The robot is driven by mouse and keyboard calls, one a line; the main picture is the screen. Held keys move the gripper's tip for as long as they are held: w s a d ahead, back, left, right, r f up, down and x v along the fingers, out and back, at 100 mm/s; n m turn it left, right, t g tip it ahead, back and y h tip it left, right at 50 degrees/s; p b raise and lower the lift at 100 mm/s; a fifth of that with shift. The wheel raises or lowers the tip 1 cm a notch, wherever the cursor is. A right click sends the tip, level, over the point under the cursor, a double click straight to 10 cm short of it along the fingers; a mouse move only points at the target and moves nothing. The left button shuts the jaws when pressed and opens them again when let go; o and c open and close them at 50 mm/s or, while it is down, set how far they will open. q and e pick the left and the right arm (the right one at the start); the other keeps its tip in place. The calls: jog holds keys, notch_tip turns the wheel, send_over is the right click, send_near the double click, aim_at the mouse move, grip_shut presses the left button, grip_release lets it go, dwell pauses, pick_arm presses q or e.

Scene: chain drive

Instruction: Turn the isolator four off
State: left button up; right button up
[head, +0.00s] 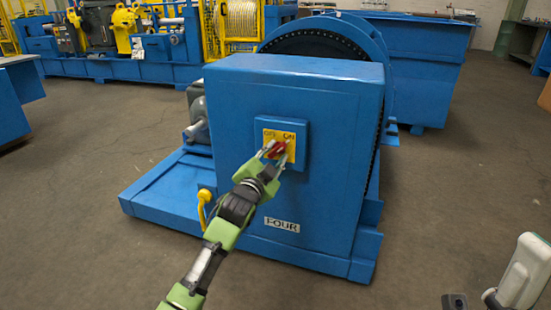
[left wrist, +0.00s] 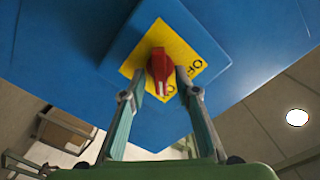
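The plate is on the front of a blue cabinet (head: 230,100) labelled FOUR (head: 282,225). My left gripper (head: 277,152) is at the knob, its fingers apart. In the left wrist view the red knob (left wrist: 160,68) lies between the two open fingertips (left wrist: 155,90). The knob's white mark points toward the gripper, near the partly hidden lettering.
A yellow curved fitting (head: 204,206) stands at the cabinet's lower left. A large dark-toothed wheel (head: 318,42) is behind the cabinet. A pale part, probably my right arm (head: 522,275), shows at the lower right. The floor in front and right is clear.

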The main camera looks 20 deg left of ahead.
pick_arm(q)
jog(key=shift+w, duration=0.15)
grip_shut()
